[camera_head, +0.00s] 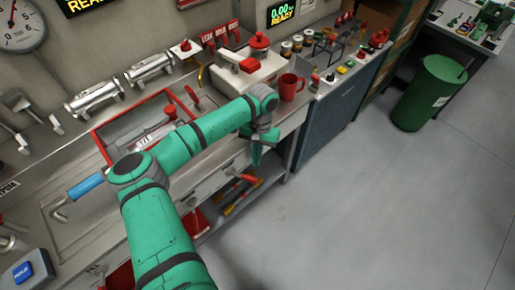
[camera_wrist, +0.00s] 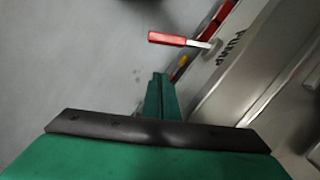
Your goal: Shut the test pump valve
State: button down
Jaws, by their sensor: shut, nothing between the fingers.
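The valve has a red lever handle (camera_head: 243,176) on the front face of the steel bench. In the wrist view the red handle (camera_wrist: 167,39) sticks straight out from the panel on a metal stem, beside the lettering "PUMP". My gripper (camera_head: 256,158) points down in front of the bench edge, a little above the handle in the head view. In the wrist view my gripper (camera_wrist: 158,90) shows its green fingers shut and empty. A gap shows between the fingertips and the handle; they are not touching.
A red mug (camera_head: 290,87) stands near the bench edge behind my wrist. A red tray (camera_head: 148,125) and other fittings lie on the bench top. A shelf with red and yellow tools is below the handle. The grey floor (camera_head: 350,200) to the right is clear.

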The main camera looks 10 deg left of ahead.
aim_at(244, 177)
jog(key=shift+s+a+f, duration=0.1)
jog(key=shift+s+a, duration=0.05)
jog(key=shift+s, duration=0.85)
jog(key=shift+s+a+f, duration=0.1)
jog(key=shift+s+a, duration=0.05)
jog(key=shift+s, duration=0.85)
jog(key=shift+a, duration=0.1)
